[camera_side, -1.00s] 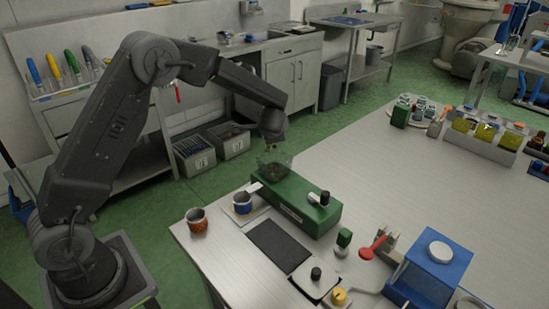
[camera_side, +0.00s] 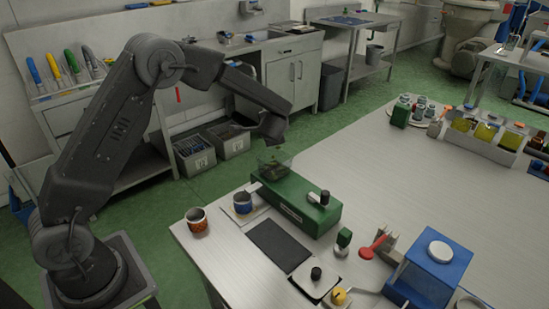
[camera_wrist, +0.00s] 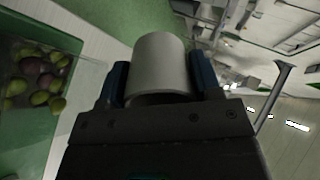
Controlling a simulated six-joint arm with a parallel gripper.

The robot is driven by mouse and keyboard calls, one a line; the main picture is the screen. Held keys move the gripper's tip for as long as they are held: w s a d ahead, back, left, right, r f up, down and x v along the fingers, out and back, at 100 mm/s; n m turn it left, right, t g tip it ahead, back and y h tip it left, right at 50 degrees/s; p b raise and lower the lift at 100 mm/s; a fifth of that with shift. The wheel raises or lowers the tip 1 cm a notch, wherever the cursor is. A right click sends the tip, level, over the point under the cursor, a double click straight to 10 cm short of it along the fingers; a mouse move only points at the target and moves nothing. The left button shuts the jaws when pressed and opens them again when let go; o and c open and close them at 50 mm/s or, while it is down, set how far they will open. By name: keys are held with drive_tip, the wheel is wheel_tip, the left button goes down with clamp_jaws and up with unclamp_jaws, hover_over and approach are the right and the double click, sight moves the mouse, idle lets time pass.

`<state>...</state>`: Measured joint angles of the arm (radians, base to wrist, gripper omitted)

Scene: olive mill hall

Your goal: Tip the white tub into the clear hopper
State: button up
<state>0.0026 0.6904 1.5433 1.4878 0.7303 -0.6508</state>
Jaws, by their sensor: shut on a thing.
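The white tub (camera_wrist: 160,62) is held between the blue pads of my gripper (camera_wrist: 160,84) in the wrist view. It looks tilted, and its inside is hidden. In the side view my gripper (camera_side: 271,132) is above the clear hopper (camera_side: 263,162), with the tub not clearly visible there. The hopper sits on a green machine box (camera_side: 305,212) at the table's edge. Green and dark olives (camera_wrist: 38,76) lie in the hopper at the left of the wrist view, beside the tub.
A dark mat (camera_side: 279,245), a red-handled tool (camera_side: 374,246) and a blue box (camera_side: 431,268) lie further along. The table's middle is clear.

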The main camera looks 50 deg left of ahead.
drive_tip(key=shift+d+r+y, duration=0.1)
drive_tip(key=shift+y, duration=0.2)
idle(0.5)
drive_tip(key=shift+s+f+t+y, duration=0.1)
drive_tip(key=shift+f+t+y, duration=0.4)
drive_tip(key=shift+t+y, duration=0.25)
idle(0.9)
drive_tip(key=shift+s+d+r+m+t+y, duration=0.15)
drive_tip(key=shift+d+t+y, duration=0.1)
drive_tip(key=shift+d+y, duration=0.1)
drive_tip(key=shift+s+d+r+m+t+y, duration=0.1)
drive_tip(key=shift+s+d+m+t+y, duration=0.1)
drive_tip(key=shift+d+y, duration=0.1)
idle(0.8)
drive_tip(key=shift+s+d+r+t+y, duration=0.1)
drive_tip(key=shift+d+r+t+y, duration=0.1)
drive_tip(key=shift+t+y, duration=0.45)
idle(1.1)
drive_tip(key=shift+r, duration=0.25)
drive_tip(key=g+h, duration=0.1)
drive_tip(key=w+a+f+g+h, duration=0.1)
drive_tip(key=shift+a+f+g+h, duration=0.1)
drive_tip(key=shift+a+g+h, duration=0.15)
drive_tip(key=shift+a+h, duration=0.1)
